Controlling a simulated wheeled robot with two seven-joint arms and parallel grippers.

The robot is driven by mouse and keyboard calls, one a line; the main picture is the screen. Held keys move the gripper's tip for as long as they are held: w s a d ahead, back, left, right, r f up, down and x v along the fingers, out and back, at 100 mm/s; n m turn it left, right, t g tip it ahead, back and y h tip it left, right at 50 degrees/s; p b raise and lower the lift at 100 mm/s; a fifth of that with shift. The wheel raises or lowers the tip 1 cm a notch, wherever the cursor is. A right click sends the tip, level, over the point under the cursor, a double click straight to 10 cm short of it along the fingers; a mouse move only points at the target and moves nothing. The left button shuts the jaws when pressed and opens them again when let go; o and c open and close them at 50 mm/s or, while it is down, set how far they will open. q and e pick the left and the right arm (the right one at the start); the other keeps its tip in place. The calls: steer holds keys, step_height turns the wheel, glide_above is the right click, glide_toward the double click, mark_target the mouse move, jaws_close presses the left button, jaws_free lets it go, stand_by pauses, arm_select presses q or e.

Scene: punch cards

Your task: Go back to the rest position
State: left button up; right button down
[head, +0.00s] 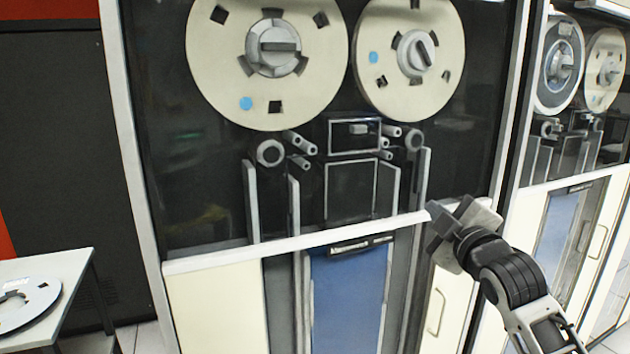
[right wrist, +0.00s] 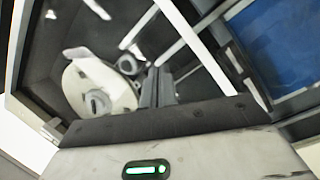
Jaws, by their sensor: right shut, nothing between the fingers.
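My right gripper (head: 445,215) is in the head view, right of centre. It is shut and empty, in front of the tape drive cabinet (head: 215,264) near the right end of its pale horizontal rail. I cannot tell whether it touches the cabinet. My right arm reaches up to it from the lower right. The right wrist view shows a grey housing with a green light, and the cabinet beyond, tilted. My left gripper is not in view.
Two cream tape reels (head: 310,85) (head: 440,85) sit behind the cabinet's dark window, above a blue panel (head: 348,300). A second tape drive (head: 550,190) stands at the right. A pale table (head: 65,265) with a tape reel (head: 38,300) is at the lower left.

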steer(key=s+a+f+m+g, duration=0.15)
steer(key=s+f, duration=0.25)
steer(key=f, duration=0.4)
steer(key=s+a+f+m+g, duration=0.15)
steer(key=s+f, duration=0.25)
steer(key=f, duration=0.4)
steer(key=s+a+f+m+g, duration=0.1)
steer(key=s+f+m, duration=0.15)
steer(key=f, duration=0.65)
steer(key=s+a+f+m+g, duration=0.1)
steer(key=s+f+m+g, duration=0.1)
steer(key=s+f, duration=0.5)
steer(key=s+a+f+m+g, duration=0.1)
steer(key=s+f+m+g, duration=0.1)
steer(key=s+f, duration=0.6)
steer(key=s+m, duration=0.1)
steer(key=s, duration=0.6)
steer(key=shift+s+f, duration=0.15)
